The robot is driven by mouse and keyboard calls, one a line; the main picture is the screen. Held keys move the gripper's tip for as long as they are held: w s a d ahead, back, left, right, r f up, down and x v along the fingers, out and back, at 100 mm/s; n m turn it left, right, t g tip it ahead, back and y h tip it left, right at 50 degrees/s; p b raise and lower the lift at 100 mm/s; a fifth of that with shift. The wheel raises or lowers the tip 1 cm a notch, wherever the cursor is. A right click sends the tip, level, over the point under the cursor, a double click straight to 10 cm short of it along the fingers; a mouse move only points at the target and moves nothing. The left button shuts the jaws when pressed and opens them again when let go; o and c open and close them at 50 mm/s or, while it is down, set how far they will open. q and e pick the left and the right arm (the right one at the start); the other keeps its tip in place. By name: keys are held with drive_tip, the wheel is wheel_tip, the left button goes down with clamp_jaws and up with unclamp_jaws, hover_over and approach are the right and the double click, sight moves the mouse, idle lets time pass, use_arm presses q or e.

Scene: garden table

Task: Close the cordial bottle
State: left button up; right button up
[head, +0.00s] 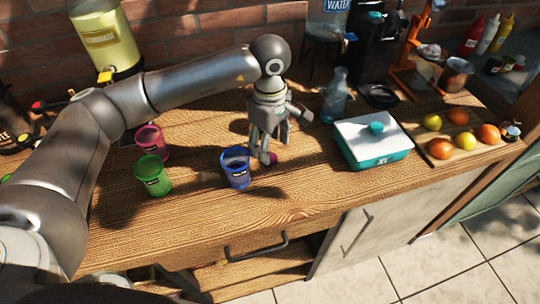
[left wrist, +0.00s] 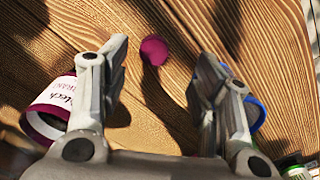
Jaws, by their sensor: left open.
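A small magenta cap (head: 271,158) lies on the wooden counter. It also shows in the left wrist view (left wrist: 153,50), ahead of and between my fingers, apart from both. My left gripper (head: 265,150) is open and empty, pointing down just above the cap. In the left wrist view, a round object with a white label and dark purple rim (left wrist: 52,108) is beside the left finger, partly hidden; I cannot tell for sure whether it is the cordial bottle. In the head view, a clear bluish bottle (head: 336,95) stands behind and right of the gripper. My right gripper is not in view.
A blue cup (head: 236,168) stands close left of the gripper, with green (head: 153,176) and pink (head: 151,142) cups farther left. A white and teal box (head: 370,146) and a fruit board (head: 440,160) are to the right. The counter's front strip is clear.

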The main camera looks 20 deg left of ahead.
use_arm(q)
drive_tip(key=shift+f+p, duration=0.3)
drive_tip(key=shift+p, duration=0.05)
drive_tip(key=f+p, duration=0.1)
drive_tip(key=f, duration=0.2)
drive_tip(key=shift+w+a+f+p, duration=0.1)
drive_tip(key=shift+w+f+p, duration=0.2)
drive_tip(key=shift+w+p, duration=0.05)
drive_tip(key=shift+f, duration=0.5)
drive_tip(key=c, duration=0.8)
